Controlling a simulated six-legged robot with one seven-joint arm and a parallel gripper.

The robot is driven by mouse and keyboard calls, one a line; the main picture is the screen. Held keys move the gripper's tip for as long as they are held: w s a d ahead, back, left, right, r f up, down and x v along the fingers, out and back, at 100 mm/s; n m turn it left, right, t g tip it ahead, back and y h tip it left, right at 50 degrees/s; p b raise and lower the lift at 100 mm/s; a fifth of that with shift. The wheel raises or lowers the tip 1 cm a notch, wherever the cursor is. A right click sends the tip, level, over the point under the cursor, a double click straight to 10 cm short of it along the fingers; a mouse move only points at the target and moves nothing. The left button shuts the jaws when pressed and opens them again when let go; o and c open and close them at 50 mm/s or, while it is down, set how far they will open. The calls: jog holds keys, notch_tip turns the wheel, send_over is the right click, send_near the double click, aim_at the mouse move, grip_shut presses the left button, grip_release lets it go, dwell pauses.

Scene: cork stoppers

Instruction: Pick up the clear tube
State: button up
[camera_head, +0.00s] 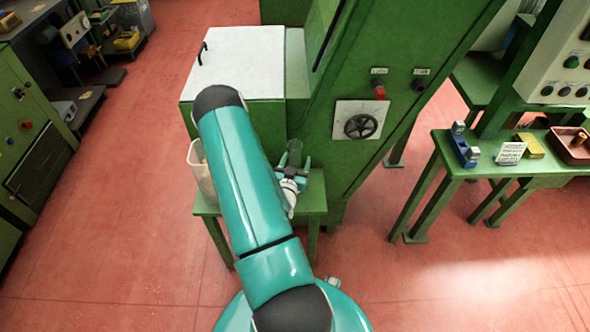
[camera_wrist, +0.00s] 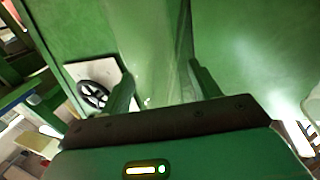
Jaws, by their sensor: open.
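My gripper (camera_head: 295,160) is partly in sight beyond my teal arm, near the front of the green machine and above a small green table (camera_head: 314,196).
The tall green machine (camera_head: 345,80) has a black handwheel (camera_head: 361,126). A white-topped cabinet (camera_head: 240,62) adjoins it. A translucent bin (camera_head: 199,172) stands partly behind my arm. A side bench (camera_head: 450,160) at right bears a red tray (camera_head: 571,151). Red floor is clear at left.

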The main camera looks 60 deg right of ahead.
jog(key=shift+w+d, duration=0.15)
jog(key=shift+d, duration=0.35)
jog(key=shift+c, duration=0.2)
jog(key=c, duration=1)
jog(key=shift+r, duration=0.1)
jog(key=shift+c, duration=0.2)
notch_tip(320, 180, up, 10)
jog(key=shift+a, duration=0.15)
